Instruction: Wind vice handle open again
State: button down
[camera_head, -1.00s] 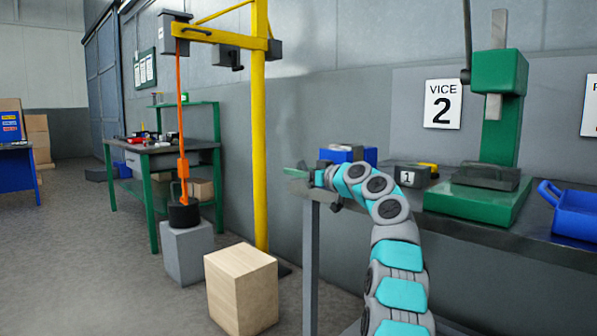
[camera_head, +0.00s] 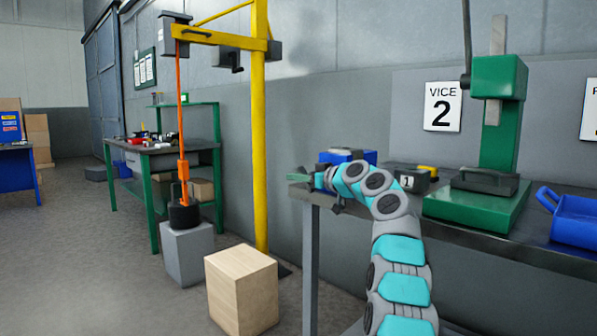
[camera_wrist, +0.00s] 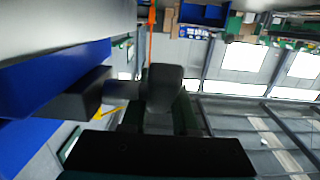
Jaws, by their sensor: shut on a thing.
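The blue vice (camera_head: 345,156) stands at the left end of the workbench, partly hidden behind my arm. My gripper (camera_head: 308,180) is at the vice's left side, over the bench's corner, and is shut on the vice handle. In the wrist view the blue vice body (camera_wrist: 40,75) fills the left side, with a dark block (camera_wrist: 78,97) on it. A grey shaft runs from that block to the dark handle hub (camera_wrist: 163,88) near the middle. A dark gripper part (camera_wrist: 160,153) crosses the bottom. The handle's exact angle and the jaw gap of the vice are hidden.
A yellow crane post (camera_head: 259,130) and wooden box (camera_head: 243,290) stand left of the bench.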

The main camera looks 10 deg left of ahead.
dwell(0.3)
jog(key=c, duration=0.7)
grip_release()
jog(key=b+v, duration=0.4)
jog(key=v, duration=0.3)
jog(key=shift+s+d+r, duration=0.2)
jog(key=shift+s+d, duration=0.05)
jog(key=shift+d, duration=0.05)
